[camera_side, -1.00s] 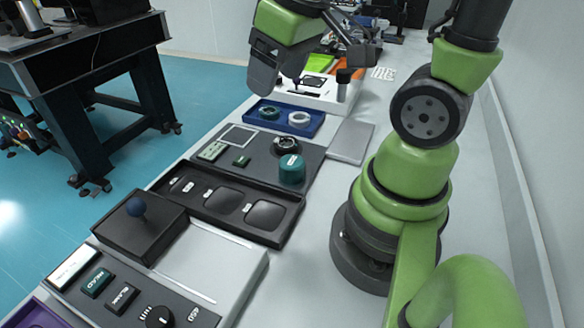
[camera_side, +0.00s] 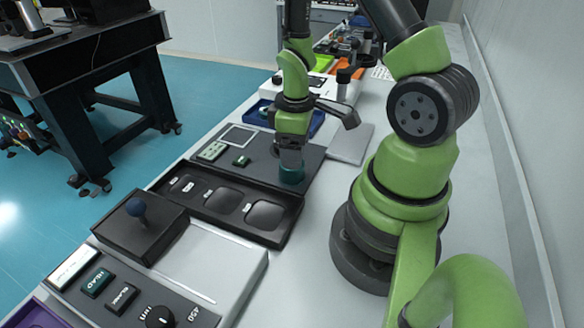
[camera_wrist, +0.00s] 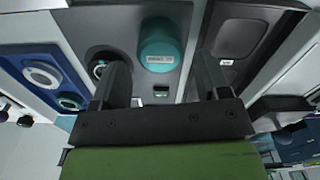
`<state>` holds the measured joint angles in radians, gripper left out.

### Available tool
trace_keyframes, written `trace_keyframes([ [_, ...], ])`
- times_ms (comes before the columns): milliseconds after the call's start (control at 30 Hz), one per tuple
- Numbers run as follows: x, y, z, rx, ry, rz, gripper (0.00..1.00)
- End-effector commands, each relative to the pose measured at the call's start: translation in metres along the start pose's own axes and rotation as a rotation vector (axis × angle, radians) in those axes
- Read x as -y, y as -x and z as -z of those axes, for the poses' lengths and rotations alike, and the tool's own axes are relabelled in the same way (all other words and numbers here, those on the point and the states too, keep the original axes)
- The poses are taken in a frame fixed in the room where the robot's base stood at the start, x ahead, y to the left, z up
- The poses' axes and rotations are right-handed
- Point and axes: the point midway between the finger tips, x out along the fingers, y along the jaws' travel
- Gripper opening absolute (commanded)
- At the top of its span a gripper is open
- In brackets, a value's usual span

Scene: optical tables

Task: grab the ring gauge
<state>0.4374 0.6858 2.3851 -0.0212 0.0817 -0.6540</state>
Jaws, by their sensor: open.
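My gripper (camera_side: 290,158) points down over the dark mat, its fingertips close above or beside a teal cylinder (camera_side: 291,175) with a pale label. In the wrist view, my gripper (camera_wrist: 160,66) has its two fingers wide apart, with nothing held between them. The teal cylinder (camera_wrist: 158,42) shows between and beyond the fingertips. A small metallic ring (camera_wrist: 100,69) in a dark round recess lies by the left finger, partly covered by it. My gripper hides that ring in the side view. Two more rings, a pale one (camera_wrist: 42,73) and another (camera_wrist: 69,102), lie in the blue tray. I cannot tell which is the ring gauge.
The blue tray (camera_side: 318,122) stands behind the gripper. A black tray with several recesses (camera_side: 208,222) lies in front. A grey plate (camera_side: 350,143) lies right of the mat.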

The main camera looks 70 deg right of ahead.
Motion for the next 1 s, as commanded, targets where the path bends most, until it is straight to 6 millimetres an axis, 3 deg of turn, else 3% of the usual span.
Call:
trace_keyframes([
  [400, -0.001, -0.046, 0.006, 0.003, 0.0, 0.003, 0.69],
  [733, -0.001, -0.052, 0.007, -0.001, -0.001, 0.001, 0.69],
  [767, -0.001, -0.052, 0.007, -0.001, -0.001, 0.001, 0.67],
  [933, -0.001, -0.052, 0.007, -0.001, -0.001, 0.001, 0.28],
  [1000, -0.001, -0.052, 0.007, -0.001, 0.0, 0.001, 0.26],
])
